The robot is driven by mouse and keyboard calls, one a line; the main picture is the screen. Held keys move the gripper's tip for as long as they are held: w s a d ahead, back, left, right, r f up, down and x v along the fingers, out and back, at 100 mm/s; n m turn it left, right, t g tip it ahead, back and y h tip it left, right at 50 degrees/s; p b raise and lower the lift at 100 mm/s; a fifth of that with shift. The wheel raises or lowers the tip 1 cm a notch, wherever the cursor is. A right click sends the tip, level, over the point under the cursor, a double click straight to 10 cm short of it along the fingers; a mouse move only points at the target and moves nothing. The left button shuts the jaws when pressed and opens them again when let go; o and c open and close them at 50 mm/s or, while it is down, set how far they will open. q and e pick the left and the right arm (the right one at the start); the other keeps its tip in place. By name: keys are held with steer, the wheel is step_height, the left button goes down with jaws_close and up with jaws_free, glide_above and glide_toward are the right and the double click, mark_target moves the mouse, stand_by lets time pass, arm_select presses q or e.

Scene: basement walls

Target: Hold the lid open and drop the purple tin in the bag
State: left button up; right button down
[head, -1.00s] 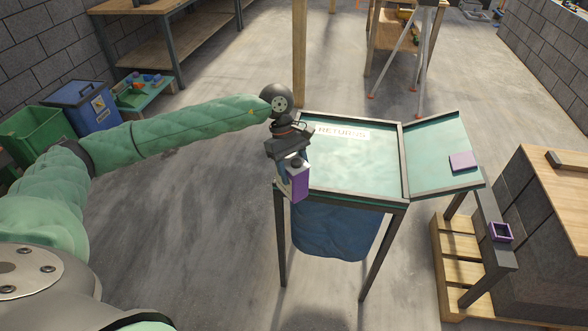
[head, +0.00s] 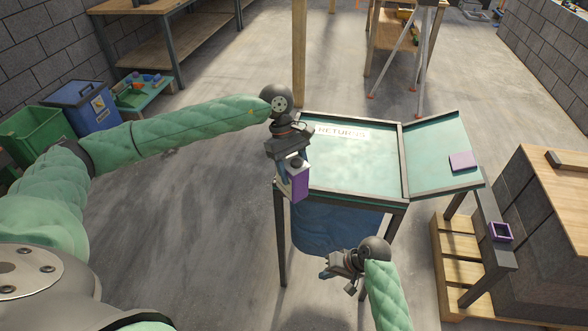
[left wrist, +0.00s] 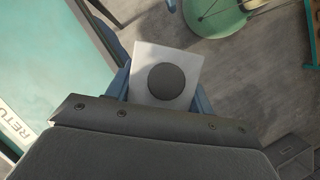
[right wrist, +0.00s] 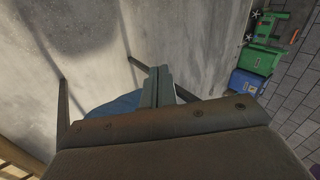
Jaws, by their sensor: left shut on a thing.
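My left gripper (head: 290,163) is shut on the purple tin (head: 299,186), beside the left edge of the bag stand. The tin has a white side and a dark round cap; the left wrist view shows its pale top and cap (left wrist: 166,82) between the fingers. The teal lid (head: 350,165), marked RETURNS, lies flat in the stand's dark frame. The blue bag (head: 335,228) hangs below; its inside is hidden. My right gripper (head: 328,270) is in front of the bag, below the frame's front edge. In the right wrist view its fingers (right wrist: 157,86) are together and empty.
A sloped teal side panel (head: 425,168) with a purple square (head: 463,161) adjoins the stand's right side. A wooden pallet (head: 455,262) and a block-sided bench (head: 550,210) stand at the right. Green and blue bins (head: 85,105) are at the left. The floor left of the stand is clear.

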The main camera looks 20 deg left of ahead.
steer(key=w+d+r+n+t+h, duration=0.1)
steer(key=w+d+r+n+t, duration=0.15)
steer(key=w+r, duration=1.25)
steer(key=w+d+r+n+t+h, duration=0.15)
steer(key=w+d+r, duration=0.25)
steer(key=w+r, duration=1.1)
steer(key=g+h, duration=0.2)
steer(key=h, duration=0.3)
glide_toward(463, 159)
steer(key=shift+y, duration=0.25)
steer(key=shift+w+d+f, duration=0.1)
steer(key=shift+f, duration=1.25)
steer(key=shift+d+f, duration=0.1)
steer(key=shift+f, duration=1.3)
steer(key=shift+f, duration=0.15)
steer(key=shift+f, duration=2.3)
